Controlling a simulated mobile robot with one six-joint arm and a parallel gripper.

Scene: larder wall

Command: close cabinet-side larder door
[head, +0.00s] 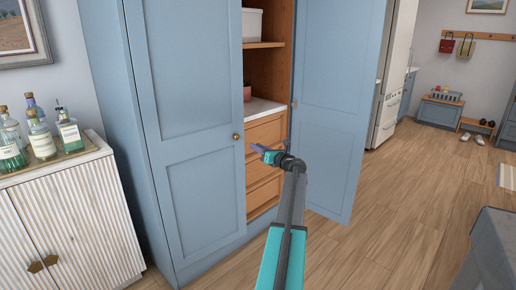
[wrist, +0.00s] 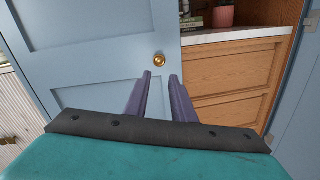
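The cabinet-side larder door (head: 190,110) is the blue left door, beside the white ribbed cabinet. It stands almost in line with the larder front; I cannot tell whether a small gap remains. Its brass knob (head: 236,136) is near its right edge and also shows in the wrist view (wrist: 159,60). My gripper (head: 262,151) is in front of the larder, right of the knob in the head view. In the wrist view my gripper (wrist: 161,77) has its two purple fingers apart, with nothing between them. The knob lies just beyond the fingertips, apparently not gripped.
The other larder door (head: 335,110) stands open on the right. Between the doors show wooden drawers (wrist: 230,75), a pale counter (head: 263,108) and a shelf. The white ribbed cabinet (head: 75,220) with bottles is at left.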

